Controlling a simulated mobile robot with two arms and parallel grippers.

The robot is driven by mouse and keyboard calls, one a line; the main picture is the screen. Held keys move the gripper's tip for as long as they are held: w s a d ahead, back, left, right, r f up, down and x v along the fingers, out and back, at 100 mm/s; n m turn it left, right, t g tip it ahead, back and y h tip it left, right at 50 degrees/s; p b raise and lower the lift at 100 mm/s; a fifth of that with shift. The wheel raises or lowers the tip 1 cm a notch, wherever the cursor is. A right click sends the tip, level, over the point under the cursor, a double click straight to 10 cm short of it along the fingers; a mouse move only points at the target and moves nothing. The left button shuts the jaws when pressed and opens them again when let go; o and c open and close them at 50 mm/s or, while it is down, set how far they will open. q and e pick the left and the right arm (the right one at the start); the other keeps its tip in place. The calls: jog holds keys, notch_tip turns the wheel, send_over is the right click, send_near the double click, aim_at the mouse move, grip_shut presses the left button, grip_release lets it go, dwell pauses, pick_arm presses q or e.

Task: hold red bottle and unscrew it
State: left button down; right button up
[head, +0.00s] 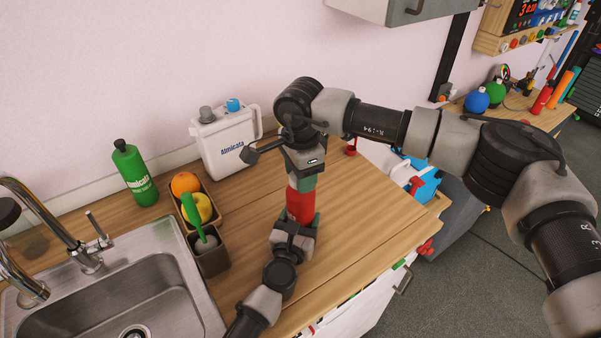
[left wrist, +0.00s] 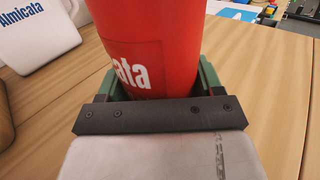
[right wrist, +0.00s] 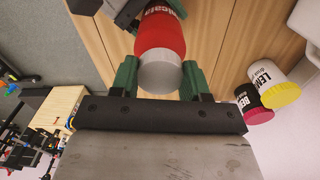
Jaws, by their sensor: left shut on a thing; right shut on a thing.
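The red bottle (head: 300,207) stands upright above the wooden counter, between my two grippers. My left gripper (head: 297,222) is shut around its lower body from the front; the left wrist view shows the red body with white lettering (left wrist: 135,60) between green fingers. My right gripper (head: 303,182) comes from above and is shut on the bottle's cap. In the right wrist view the pale grey cap (right wrist: 158,73) sits between the green fingers, on the red body (right wrist: 160,35). The cap is mostly hidden in the head view, and its threads do not show.
A sink (head: 130,300) with a tap is at left. A green bottle (head: 135,172), a fruit tray, a brush holder (head: 208,258) and a white canister (head: 222,145) line the back. Two labelled jars (right wrist: 290,85) show in the right wrist view. Counter right of the bottle is mostly bare.

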jog(key=n, duration=0.8)
jog(key=shift+n, duration=0.4)
jog(key=shift+r, duration=0.3)
jog(key=shift+r, duration=0.85)
jog(key=shift+r, duration=2.05)
pick_arm(q)
jog(key=shift+c, duration=0.4)
grip_release()
